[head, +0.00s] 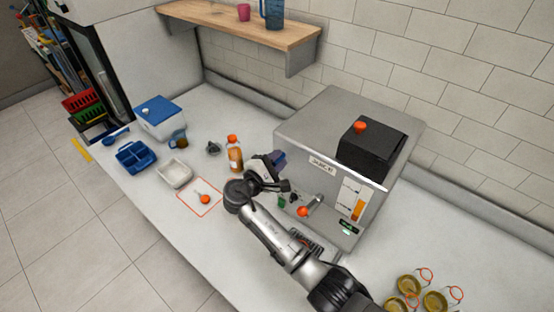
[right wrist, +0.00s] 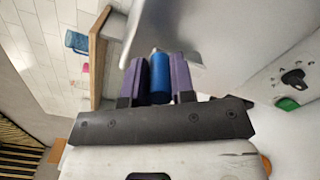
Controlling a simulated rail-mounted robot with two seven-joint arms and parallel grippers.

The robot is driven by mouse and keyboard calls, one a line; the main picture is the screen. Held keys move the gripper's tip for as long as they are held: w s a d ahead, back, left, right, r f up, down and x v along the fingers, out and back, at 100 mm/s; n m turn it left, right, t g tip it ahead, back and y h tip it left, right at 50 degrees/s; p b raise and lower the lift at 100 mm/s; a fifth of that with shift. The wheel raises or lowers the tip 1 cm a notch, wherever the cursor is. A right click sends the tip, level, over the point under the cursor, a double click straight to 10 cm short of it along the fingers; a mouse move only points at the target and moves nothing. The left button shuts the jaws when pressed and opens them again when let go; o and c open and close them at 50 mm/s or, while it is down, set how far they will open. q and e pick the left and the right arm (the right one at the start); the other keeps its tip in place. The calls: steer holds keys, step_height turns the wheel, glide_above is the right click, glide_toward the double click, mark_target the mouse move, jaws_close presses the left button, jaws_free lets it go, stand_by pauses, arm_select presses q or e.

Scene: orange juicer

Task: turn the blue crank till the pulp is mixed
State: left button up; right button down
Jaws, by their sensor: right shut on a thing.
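The blue crank (right wrist: 159,77) shows in the right wrist view as a blue cylinder between two purple fingers. My right gripper (head: 279,158) is shut on it, at the left side of the steel juicer (head: 318,136) in the head view. In the right wrist view my right gripper (right wrist: 159,80) has one finger on each side of the blue handle. In the head view the crank is mostly hidden by the gripper. The pulp is not visible. My left gripper is not in view.
An orange bottle (head: 235,158) stands left of the gripper. A white tray (head: 174,174), a blue caddy (head: 136,157) and a blue-lidded box (head: 160,117) are further left. Several olive cups (head: 409,285) stand at lower right. A wooden shelf (head: 240,30) hangs above.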

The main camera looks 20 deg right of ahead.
steer(key=m+b, duration=0.1)
steer(key=s+m+b, duration=0.1)
steer(key=m, duration=0.1)
steer(key=m+b, duration=0.1)
steer(key=b, duration=0.1)
steer(key=shift+s+d+f, duration=0.25)
steer(key=shift+d+f, duration=0.1)
steer(key=shift+f, duration=0.05)
steer(key=shift+s+d+f+m+b, duration=0.1)
steer(key=shift+s+m+b, duration=0.1)
steer(key=shift+m+b, duration=0.4)
steer(key=shift+s+d+m+b, duration=0.15)
steer(key=shift+m+b, duration=0.25)
steer(key=shift+m, duration=0.4)
steer(key=c, duration=1.2)
jaws_free()
steer(key=shift+c, duration=0.2)
steer(key=b+v, duration=0.1)
steer(key=v, duration=1.3)
